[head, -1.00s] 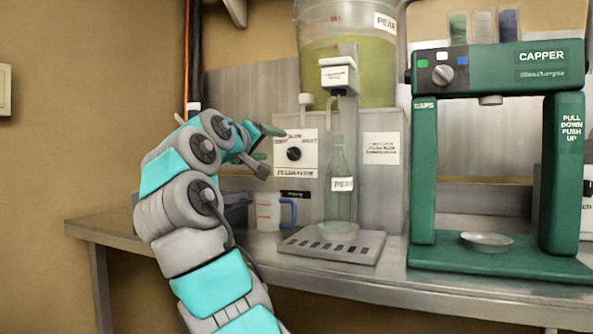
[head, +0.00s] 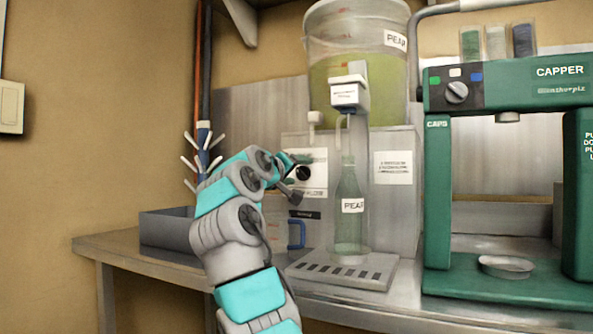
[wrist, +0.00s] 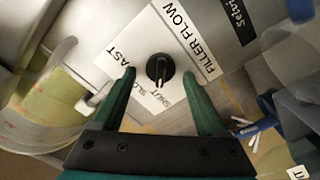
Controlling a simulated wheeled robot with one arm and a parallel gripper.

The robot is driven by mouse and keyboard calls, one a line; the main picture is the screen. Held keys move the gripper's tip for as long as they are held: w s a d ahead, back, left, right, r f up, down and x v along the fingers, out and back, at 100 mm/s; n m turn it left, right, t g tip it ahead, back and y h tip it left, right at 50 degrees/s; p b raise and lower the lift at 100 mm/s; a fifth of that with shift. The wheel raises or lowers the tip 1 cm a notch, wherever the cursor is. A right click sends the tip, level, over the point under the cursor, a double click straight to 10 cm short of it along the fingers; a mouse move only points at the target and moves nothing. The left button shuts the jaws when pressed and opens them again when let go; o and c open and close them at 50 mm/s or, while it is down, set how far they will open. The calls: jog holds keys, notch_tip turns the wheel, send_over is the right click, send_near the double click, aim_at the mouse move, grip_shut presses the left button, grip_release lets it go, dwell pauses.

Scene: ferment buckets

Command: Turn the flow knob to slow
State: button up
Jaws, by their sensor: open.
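The black flow knob (wrist: 160,68) sits on a white label plate (wrist: 190,38) reading FILLER FLOW, with FAST, SLOW and SHUT around the knob. SLOW is partly covered by my left finger. A pale mark on the knob appears to point towards SHUT. My gripper (wrist: 159,76) is open, with one green finger on each side of the knob and gaps between; contact does not show. In the head view the knob (head: 303,173) is just right of my gripper (head: 292,174), which partly covers the plate.
A green bottle (head: 349,215) marked PEAR stands under the filler spout on a slotted drip tray (head: 345,270). A grey bin (head: 165,228) is behind my arm. The green capper (head: 437,200) stands at the right.

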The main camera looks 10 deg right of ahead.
jog(key=shift+c, duration=0.2)
grip_shut()
dwell(0.4)
jog(key=m, duration=0.4)
jog(key=shift+s+d+r+m+p, duration=0.1)
jog(key=shift+m+p, duration=0.15)
jog(key=shift+m, duration=0.95)
jog(key=shift+s+d+m+p, duration=0.1)
jog(key=shift+m+p, duration=0.1)
jog(key=shift+m, duration=1)
jog(key=shift+o, duration=0.2)
grip_release()
